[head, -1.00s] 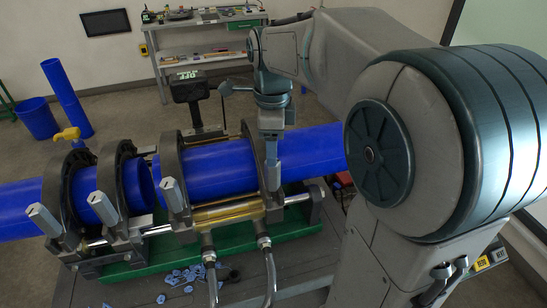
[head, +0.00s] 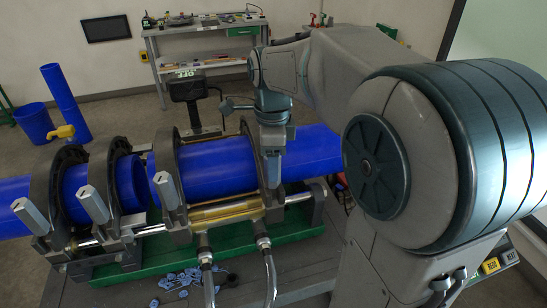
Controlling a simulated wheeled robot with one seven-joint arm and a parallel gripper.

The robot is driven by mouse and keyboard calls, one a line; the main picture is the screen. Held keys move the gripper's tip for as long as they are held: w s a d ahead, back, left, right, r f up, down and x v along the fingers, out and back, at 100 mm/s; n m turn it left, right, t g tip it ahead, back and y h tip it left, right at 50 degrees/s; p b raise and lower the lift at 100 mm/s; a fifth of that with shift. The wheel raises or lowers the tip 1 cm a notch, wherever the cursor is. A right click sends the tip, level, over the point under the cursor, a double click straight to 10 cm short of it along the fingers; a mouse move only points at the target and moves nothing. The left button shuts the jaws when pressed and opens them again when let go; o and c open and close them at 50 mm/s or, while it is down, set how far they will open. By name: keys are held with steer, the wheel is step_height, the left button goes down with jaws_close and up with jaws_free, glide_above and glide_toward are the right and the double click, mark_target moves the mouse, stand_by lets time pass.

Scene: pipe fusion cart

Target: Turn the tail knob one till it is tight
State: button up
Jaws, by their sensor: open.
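Silver block-shaped clamp knobs stand at the front of the black clamp rings: one at the far left (head: 30,216), one beside it (head: 94,205) and one in the middle (head: 167,190). No label shows which is tail knob one. A similar grey upright block (head: 272,172) stands at the right ring, directly below my gripper (head: 272,147). My gripper points down and is open; its fingers are small and hard to make out. I cannot tell whether they touch the block or straddle it. Blue pipes (head: 217,165) lie in the rings, with a gap between them at left.
A green base (head: 105,272) carries the clamps and hoses. A black box with a display (head: 186,88) stands behind. Blue shavings (head: 180,278) lie on the cart in front. My arm covers the right side.

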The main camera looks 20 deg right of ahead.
steer(key=c, duration=1)
steer(key=shift+m, duration=1.5)
steer(key=shift+c, duration=0.2)
steer(key=m, duration=0.3)
steer(key=shift+p, duration=0.35)
steer(key=shift+m, duration=1.5)
